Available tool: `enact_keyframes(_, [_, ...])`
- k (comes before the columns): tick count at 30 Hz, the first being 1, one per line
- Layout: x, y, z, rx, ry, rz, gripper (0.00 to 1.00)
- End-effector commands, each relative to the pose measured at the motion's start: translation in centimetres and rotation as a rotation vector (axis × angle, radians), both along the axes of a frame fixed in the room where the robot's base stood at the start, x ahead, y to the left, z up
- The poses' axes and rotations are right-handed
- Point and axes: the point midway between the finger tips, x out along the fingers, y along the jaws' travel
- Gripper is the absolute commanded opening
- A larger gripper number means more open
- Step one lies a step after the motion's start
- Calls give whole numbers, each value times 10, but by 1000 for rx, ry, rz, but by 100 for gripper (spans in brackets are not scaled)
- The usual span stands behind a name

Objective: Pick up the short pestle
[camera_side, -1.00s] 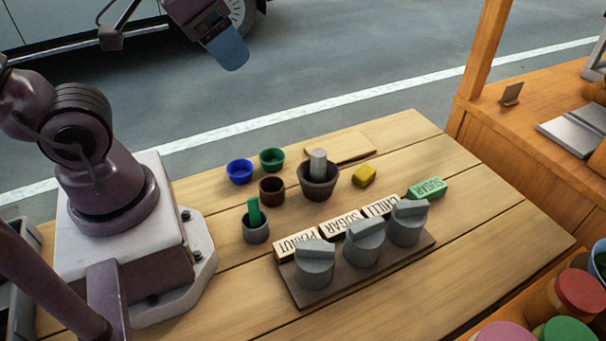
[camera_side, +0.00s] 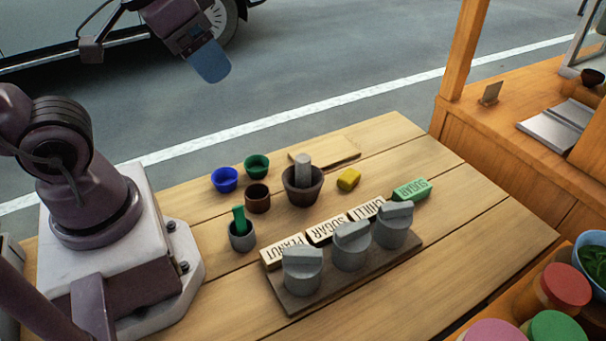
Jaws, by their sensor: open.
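My gripper (camera_side: 211,62) hangs high at the top of the view, well above and behind the table, and holds nothing visible. Only its blue-grey finger end shows clearly; the gap between the fingers is hard to see. A grey pestle (camera_side: 303,168) stands nearly upright in the dark brown mortar (camera_side: 303,190), its lower end hidden inside. A thinner green stick (camera_side: 239,217), perhaps another pestle, leans slightly in a small grey cup (camera_side: 242,239). I cannot tell for certain which is the short pestle.
Blue (camera_side: 225,180), green (camera_side: 257,167) and brown (camera_side: 258,200) bowls stand left of the mortar. Labelled blocks and a board (camera_side: 345,277) with grey knobbed pieces lie in front. The table's right side (camera_side: 470,230) is clear.

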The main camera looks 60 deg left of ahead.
Motion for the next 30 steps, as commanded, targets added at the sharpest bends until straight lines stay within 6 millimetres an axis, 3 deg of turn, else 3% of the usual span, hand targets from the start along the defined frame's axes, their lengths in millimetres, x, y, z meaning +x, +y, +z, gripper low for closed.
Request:
enact_keyframes(5, [19,3,-27,20,162,2,64])
enact_keyframes(11, [62,10,-66,136,345,-246,64])
enact_keyframes(17, [109,16,-119,256,481,-739,64])
enact_keyframes(21, [138,18,-154,341,503,-1177,64])
enact_keyframes(25, [158,18,-158,436,460,-1481,64])
enact_keyframes(30, [164,19,-154,507,427,-1681,64])
